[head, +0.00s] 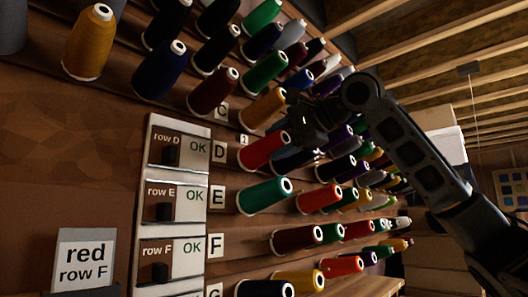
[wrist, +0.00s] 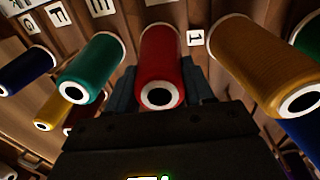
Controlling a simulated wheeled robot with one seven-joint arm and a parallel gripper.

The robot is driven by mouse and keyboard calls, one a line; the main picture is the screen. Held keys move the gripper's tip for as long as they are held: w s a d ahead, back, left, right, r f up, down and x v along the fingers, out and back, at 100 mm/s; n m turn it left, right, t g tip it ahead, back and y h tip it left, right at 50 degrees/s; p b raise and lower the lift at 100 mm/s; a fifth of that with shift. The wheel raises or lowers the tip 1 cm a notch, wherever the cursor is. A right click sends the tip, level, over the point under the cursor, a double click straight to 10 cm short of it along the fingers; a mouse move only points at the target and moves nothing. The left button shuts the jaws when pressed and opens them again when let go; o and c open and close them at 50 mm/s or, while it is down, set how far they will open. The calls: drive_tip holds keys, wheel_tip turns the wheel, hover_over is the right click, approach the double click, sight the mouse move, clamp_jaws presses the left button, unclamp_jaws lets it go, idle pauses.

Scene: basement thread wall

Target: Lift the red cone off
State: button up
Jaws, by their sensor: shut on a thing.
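A red cone (wrist: 161,60) fills the middle of the wrist view, its white-rimmed end towards the camera. My gripper (wrist: 160,88) is shut on it, with a grey finger on each side. In the head view the red cone (head: 263,151) is first in the row beside the D label, and my gripper (head: 312,122) is at its outer end. The cone's base is close to the wall; I cannot tell whether it has moved on its peg. A card (head: 84,262) reads "red row F".
A green cone (wrist: 93,68) and an ochre cone (wrist: 262,62) flank the held cone closely. More cones crowd the wall above, below and beyond. Row panels marked OK (head: 173,150) stand at the left. Wooden beams (head: 440,40) run overhead.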

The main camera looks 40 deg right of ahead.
drive_tip(key=v, duration=1.1)
drive_tip(key=shift+s+f, duration=0.15)
drive_tip(key=shift+f, duration=0.05)
idle(0.6)
drive_tip(key=s+r+p, duration=0.1)
drive_tip(key=s, duration=0.1)
drive_tip(key=s+r+p, duration=0.1)
drive_tip(key=s, duration=0.1)
drive_tip(key=shift+d+r, duration=0.1)
drive_tip(key=shift+r, duration=0.3)
idle(0.4)
